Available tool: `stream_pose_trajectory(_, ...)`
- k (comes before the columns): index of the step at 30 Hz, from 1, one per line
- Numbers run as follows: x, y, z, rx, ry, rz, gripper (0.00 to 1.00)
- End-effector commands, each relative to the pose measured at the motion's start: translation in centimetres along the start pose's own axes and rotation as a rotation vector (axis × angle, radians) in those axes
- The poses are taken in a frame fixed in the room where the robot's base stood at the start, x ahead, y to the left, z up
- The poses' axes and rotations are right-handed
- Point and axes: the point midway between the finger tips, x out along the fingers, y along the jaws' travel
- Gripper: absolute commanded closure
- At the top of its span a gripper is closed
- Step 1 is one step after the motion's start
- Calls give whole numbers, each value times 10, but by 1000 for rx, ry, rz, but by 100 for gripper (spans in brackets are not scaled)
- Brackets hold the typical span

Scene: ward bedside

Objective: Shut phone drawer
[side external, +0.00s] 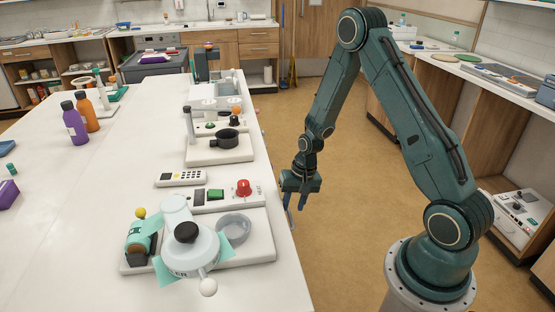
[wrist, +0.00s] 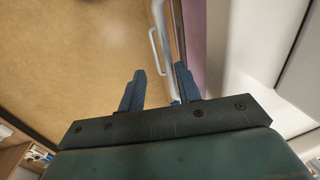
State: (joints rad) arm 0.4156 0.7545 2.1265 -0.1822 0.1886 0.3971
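My gripper (side external: 301,197) hangs low beside the right edge of the white table, pointing down, in the side view. In the wrist view my gripper (wrist: 157,80) has its two blue fingers apart, with nothing seen held between them. A pale bar handle (wrist: 154,45) shows just beyond the fingertips. A longer pale rail or edge (wrist: 163,22) runs beside it and passes behind the right finger. I cannot tell for certain whether these belong to the phone drawer. The drawer's front is not clearly visible in the side view, and how far it stands open cannot be told.
The white table (side external: 120,130) carries a keypad handset (side external: 181,178), a panel with a red knob (side external: 244,188), a white pot-like vessel (side external: 190,254), a black pan (side external: 224,139) and two bottles (side external: 75,123). The tan floor (side external: 345,240) between the table and my base is clear.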

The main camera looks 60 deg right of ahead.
Motion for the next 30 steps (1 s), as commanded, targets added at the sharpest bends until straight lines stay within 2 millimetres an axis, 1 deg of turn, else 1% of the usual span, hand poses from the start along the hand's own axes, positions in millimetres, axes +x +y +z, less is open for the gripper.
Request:
stream_pose_trajectory(1, -1, 7, 0, 5, 0, 2, 67)
stream_pose_trajectory(30, -27, 141, 2, 9, 0, 7, 67)
